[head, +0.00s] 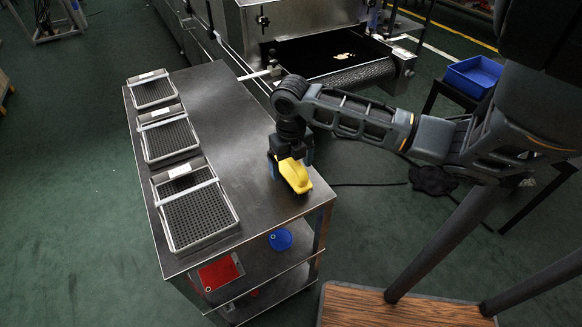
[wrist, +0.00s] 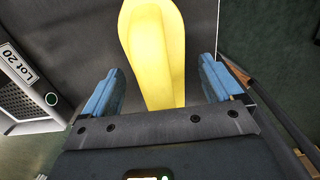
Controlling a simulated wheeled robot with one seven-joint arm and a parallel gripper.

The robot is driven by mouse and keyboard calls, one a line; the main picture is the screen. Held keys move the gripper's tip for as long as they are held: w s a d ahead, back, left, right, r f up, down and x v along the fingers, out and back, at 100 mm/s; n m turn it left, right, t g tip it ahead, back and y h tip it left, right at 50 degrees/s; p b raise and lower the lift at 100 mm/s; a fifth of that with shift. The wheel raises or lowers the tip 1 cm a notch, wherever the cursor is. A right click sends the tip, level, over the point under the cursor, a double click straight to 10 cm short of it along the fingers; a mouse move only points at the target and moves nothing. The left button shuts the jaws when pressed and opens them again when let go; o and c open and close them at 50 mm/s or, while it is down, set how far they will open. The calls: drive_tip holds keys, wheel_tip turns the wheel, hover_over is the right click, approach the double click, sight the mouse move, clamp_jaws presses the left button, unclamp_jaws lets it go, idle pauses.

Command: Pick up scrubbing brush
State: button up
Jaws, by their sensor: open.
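The scrubbing brush (head: 294,175) has a yellow body and sits at the right edge of the metal cart's top (head: 218,105). In the wrist view the yellow brush (wrist: 153,50) lies between the two blue fingers, with a visible gap on each side. My gripper (head: 288,168) is over the brush from above and is open. The same gripper (wrist: 160,90) shows in the wrist view with its fingers on either side of the brush. The brush's bristles are hidden.
Several grey trays with perforated inserts stand along the cart's left side, the nearest (head: 237,222) at the front. A red item (head: 220,272) and a blue round item (head: 280,239) lie on the lower shelf. The conveyor (head: 352,77) is behind. The cart top's middle is clear.

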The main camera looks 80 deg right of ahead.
drive_tip(key=c, duration=1.2)
drive_tip(key=shift+r, duration=0.15)
drive_tip(key=shift+r, duration=0.25)
drive_tip(key=r, duration=0.2)
drive_tip(key=r+b, duration=0.1)
drive_tip(key=shift+w+d+r, duration=0.25)
drive_tip(key=w+d+r, duration=0.2)
drive_tip(key=w+d+r+b, duration=0.1)
drive_tip(key=w+d+r, duration=0.1)
drive_tip(key=w+d, duration=0.1)
drive_tip(key=w+d+r+b, duration=0.1)
drive_tip(key=w+d+r, duration=0.1)
drive_tip(key=d, duration=0.1)
drive_tip(key=shift+w+r, duration=0.3)
drive_tip(key=shift+r, duration=0.05)
